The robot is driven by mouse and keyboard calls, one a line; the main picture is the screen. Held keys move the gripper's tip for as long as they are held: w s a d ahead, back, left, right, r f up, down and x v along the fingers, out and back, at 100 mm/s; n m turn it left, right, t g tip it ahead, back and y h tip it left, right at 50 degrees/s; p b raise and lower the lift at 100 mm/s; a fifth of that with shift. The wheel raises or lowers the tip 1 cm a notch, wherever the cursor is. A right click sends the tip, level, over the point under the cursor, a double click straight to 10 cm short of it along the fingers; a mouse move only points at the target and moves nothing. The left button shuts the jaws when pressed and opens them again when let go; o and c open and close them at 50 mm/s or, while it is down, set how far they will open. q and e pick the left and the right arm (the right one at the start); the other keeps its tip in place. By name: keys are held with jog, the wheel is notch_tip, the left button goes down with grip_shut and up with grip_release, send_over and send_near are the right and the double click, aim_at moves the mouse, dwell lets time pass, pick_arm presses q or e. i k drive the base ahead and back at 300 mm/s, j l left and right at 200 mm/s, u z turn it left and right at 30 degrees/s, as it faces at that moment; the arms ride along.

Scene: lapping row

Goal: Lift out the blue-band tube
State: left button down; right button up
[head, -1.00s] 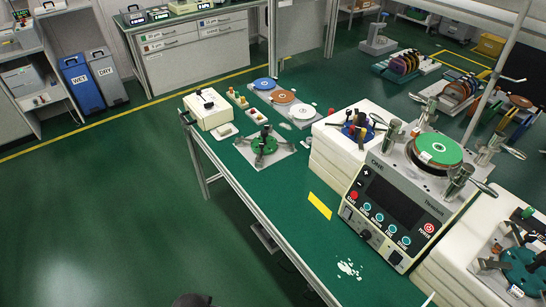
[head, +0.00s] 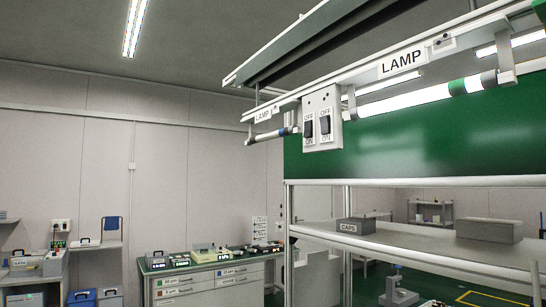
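A short, dark-looking tube (head: 268,135) with a blue band (head: 284,132) shows under the left end of the overhead rail, beside a small label reading LAMP with an unclear number. It seems to sit between end holders, partly hidden by the switch box. A longer, bright white tube (head: 405,98) with a green band (head: 457,87) hangs under the rail at the right, below a larger LAMP label (head: 402,61). Neither of my grippers is in view.
A grey switch box (head: 322,118) with two OFF/ON rockers hangs from the rail (head: 370,70). A green panel (head: 430,140) stands behind the lamps. Below it a shelf (head: 430,255) carries a CAPS box (head: 355,225) and another grey box (head: 489,229).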

aim_at(286, 131)
jog(key=z, duration=0.3)
jog(key=i+j+z, duration=0.15)
jog(key=j+z, duration=0.25)
jog(key=i+j+z, duration=0.15)
jog(key=j+z, duration=0.6)
